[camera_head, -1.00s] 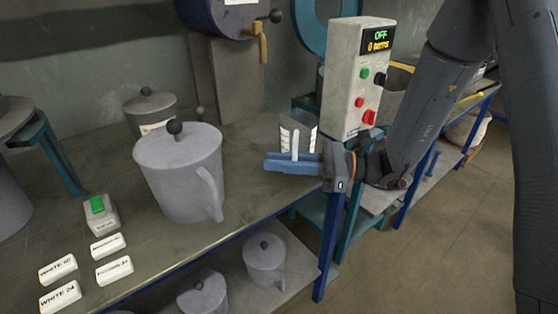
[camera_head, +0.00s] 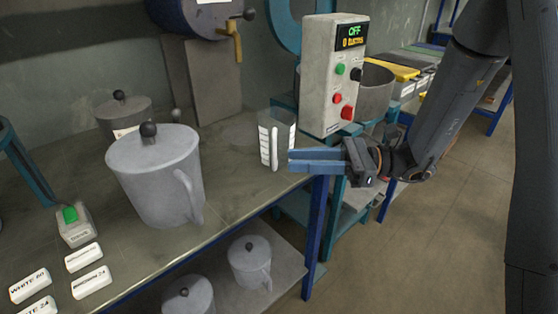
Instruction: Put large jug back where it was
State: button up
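A large grey lidded jug (camera_head: 157,178) with a dark knob stands upright on the bench (camera_head: 222,187), its handle toward the right. A clear measuring jug (camera_head: 277,138) with white markings and a white handle stands near the bench's right end. My gripper (camera_head: 291,161), with blue fingers, is just right of the measuring jug, near the bench corner. It is well apart from the large jug.
A control box (camera_head: 334,75) reading OFF stands behind my gripper. A green-button box (camera_head: 75,225) and several white labels (camera_head: 83,257) lie on the bench's left. Smaller lidded jugs (camera_head: 250,262) stand on the lower shelf. Open floor lies at right.

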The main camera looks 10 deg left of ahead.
jog(key=s+d+f+n+g+h, duration=0.3)
jog(key=s+d+f+n+h, duration=0.2)
jog(key=s+d+n+h, duration=0.6)
jog(key=s+d+n+t+h, duration=0.3)
jog(key=d+h, duration=0.4)
jog(key=d, duration=0.9)
jog(key=shift+f+t, duration=0.2)
jog(key=shift+t, duration=0.6)
jog(key=a+r+n+p, duration=0.2)
jog(key=a+r+p, duration=0.1)
jog(key=a+p, duration=0.3)
jog(key=shift+s+a+r+n, duration=0.15)
jog(key=shift+a+r+n, duration=0.15)
jog(key=shift+a+n, duration=0.1)
